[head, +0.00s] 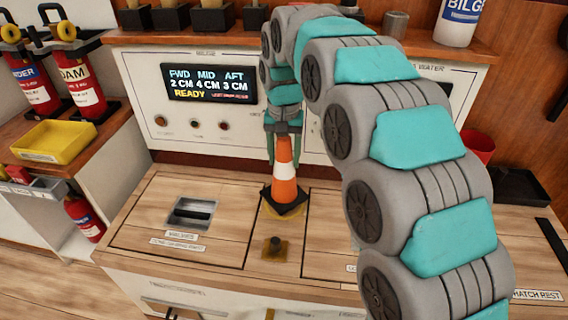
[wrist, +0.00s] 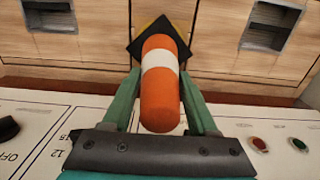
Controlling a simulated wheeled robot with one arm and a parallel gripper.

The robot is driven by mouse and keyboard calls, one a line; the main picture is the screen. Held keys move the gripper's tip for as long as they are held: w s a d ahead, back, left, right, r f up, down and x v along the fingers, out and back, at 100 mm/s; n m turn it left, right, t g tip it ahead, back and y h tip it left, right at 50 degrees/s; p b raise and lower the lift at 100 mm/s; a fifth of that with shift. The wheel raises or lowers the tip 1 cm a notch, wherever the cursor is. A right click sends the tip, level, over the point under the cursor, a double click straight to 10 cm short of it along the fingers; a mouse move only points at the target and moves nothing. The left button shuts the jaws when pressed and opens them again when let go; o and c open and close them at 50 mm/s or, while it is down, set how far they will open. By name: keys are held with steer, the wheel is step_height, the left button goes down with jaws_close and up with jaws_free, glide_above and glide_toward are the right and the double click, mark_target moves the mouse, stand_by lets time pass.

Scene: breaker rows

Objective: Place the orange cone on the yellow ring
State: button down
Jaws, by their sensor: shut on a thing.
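The orange cone (head: 285,187), with a white band and a black square base, stands upright over the wooden counter. It also shows in the wrist view (wrist: 160,100), its top toward me. My gripper (head: 283,150) is shut on the cone's upper part, one green finger on each side; the fingers (wrist: 162,76) also show in the wrist view. A thin yellow edge of the ring (head: 266,208) shows under the cone's base, and most of it is hidden. I cannot tell whether the base touches the counter or hangs just above it.
A dark knob on a yellowish plate (head: 275,247) stands just in front of the cone. A recessed latch (head: 192,213) lies to the left. The white panel with a lit display (head: 209,83) rises behind. A yellow tray (head: 54,142) sits at far left.

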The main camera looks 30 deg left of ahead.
steer(key=shift+f, duration=1.45)
steer(key=shift+c, duration=0.9)
jaws_free()
step_height(320, 180, up, 12)
steer(key=shift+f, duration=0.1)
steer(key=shift+r, duration=0.25)
